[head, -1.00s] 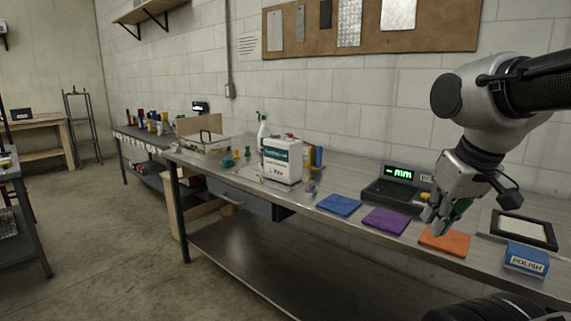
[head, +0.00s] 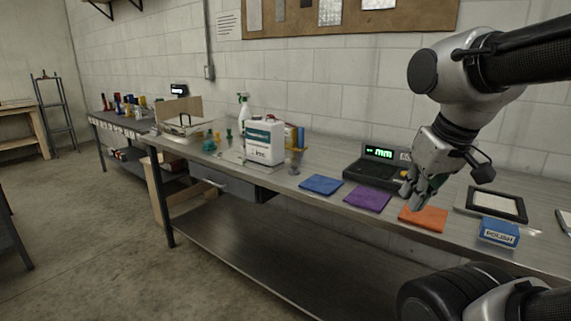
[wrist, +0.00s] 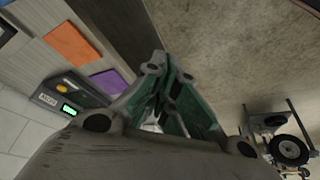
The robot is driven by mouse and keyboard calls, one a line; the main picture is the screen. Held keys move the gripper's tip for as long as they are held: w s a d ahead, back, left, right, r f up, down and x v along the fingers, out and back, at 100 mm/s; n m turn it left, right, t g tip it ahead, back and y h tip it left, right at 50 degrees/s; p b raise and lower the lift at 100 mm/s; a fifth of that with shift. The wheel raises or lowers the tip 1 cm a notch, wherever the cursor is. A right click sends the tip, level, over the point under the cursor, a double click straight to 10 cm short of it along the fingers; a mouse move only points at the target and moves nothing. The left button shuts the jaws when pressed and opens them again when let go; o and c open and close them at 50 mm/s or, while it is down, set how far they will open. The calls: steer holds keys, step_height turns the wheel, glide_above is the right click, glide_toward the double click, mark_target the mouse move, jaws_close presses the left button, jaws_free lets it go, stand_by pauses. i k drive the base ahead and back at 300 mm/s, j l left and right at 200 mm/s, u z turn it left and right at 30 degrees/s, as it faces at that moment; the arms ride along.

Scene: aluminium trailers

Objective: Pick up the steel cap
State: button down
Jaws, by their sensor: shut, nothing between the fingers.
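My gripper (head: 414,200) is shut and empty, pointing down near the left part of an orange cloth (head: 424,219) on the steel workbench. In the wrist view my green-padded fingers (wrist: 160,75) are together. I cannot pick out the steel cap for certain. A small greyish item (head: 294,164) stands on the bench just right of the white jug (head: 264,142), well to the left of my gripper. It is too small to identify.
Blue (head: 321,185) and purple (head: 367,198) cloths lie left of the orange one. Behind them is a scale with a green display (head: 379,153). A blue polish box (head: 499,232) and a dark-framed tray (head: 497,204) are at the right. Open floor (head: 100,240) lies at the left.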

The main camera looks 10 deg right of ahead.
mark_target(294, 172)
steer(key=i+j, duration=0.2)
steer(key=i, duration=0.25)
steer(key=i+j+z, duration=0.15)
steer(key=i, duration=0.3)
steer(key=i+j, duration=0.35)
steer(key=i+z, duration=0.05)
steer(key=i, duration=0.05)
